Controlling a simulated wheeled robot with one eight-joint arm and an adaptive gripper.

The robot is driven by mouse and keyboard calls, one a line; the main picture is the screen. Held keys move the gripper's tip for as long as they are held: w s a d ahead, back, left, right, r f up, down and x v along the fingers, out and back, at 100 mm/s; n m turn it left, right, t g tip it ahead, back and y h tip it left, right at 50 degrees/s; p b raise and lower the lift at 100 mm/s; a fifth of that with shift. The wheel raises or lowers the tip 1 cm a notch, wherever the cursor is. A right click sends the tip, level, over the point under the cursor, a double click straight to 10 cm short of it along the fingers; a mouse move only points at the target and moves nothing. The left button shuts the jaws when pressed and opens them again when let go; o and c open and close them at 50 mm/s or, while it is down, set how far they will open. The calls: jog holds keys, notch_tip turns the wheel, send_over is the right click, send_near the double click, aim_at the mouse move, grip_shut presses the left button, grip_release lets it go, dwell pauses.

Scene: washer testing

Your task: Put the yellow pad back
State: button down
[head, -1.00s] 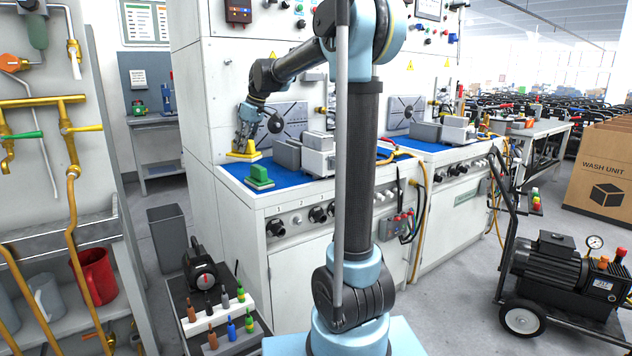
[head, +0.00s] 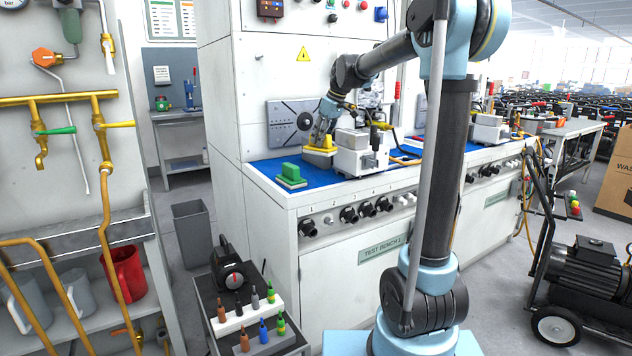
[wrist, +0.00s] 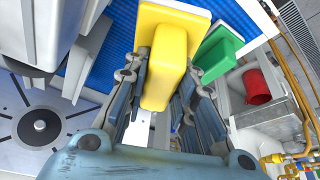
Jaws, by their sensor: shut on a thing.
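The yellow pad (head: 320,148) is in my gripper (head: 323,136), over the blue mat (head: 255,171) of the test bench. In the wrist view the yellow pad (wrist: 165,55) sits between the two fingers of my gripper (wrist: 160,95), which are shut on its raised grip. In the head view the pad overlaps a grey block (head: 317,161); I cannot tell whether they touch. The green pad (head: 290,176) lies on the mat to the left, near the front corner. It also shows in the wrist view (wrist: 216,54), right of the yellow pad.
A white and grey fixture (head: 360,155) stands close right of the yellow pad. A panel with a dark round hub (head: 304,121) is behind. The blue mat is bare between the green pad and the bench's back left. A trolley with small bottles (head: 250,320) stands in front.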

jog(key=shift+f, duration=5)
jog(key=shift+f, duration=0.1)
jog(key=c, duration=1.3)
grip_release()
